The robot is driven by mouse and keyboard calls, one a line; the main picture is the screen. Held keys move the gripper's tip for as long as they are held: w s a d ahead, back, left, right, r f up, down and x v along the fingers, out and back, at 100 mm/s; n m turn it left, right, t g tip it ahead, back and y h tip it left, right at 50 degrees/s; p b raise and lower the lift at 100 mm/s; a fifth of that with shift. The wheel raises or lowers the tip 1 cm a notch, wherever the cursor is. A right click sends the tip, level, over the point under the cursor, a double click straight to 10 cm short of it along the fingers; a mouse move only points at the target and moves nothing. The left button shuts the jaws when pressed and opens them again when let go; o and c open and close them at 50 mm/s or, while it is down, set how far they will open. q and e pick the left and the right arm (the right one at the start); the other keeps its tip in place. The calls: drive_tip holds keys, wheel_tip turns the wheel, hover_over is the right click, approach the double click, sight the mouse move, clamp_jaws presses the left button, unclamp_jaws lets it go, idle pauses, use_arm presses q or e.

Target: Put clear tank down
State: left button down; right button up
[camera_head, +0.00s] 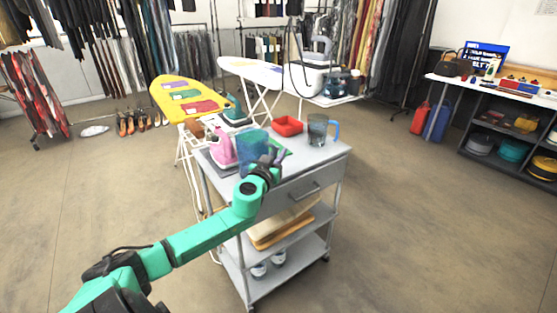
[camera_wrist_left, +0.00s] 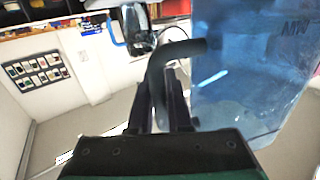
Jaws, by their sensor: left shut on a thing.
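The clear tank (camera_head: 254,147) is a see-through blue container over the near part of the grey cart (camera_head: 330,154). In the left wrist view the tank (camera_wrist_left: 255,75) fills the right side, and its dark curved handle (camera_wrist_left: 178,52) runs between the fingers. My left gripper (camera_head: 268,170) is shut on that handle; the fingers also show in the left wrist view (camera_wrist_left: 172,95). I cannot tell whether the tank's bottom touches the cart top. The tank and gripper hide part of a green flat thing (camera_head: 285,151). My right gripper is not in view.
A pink iron (camera_head: 223,147) stands left of the tank. A yellow ironing board (camera_head: 180,92) is behind. The cart top's right front is bare.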

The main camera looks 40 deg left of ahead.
use_arm(q)
drive_tip(key=shift+f, duration=0.35)
drive_tip(key=c, duration=0.8)
unclamp_jaws()
drive_tip(key=shift+c, duration=0.2)
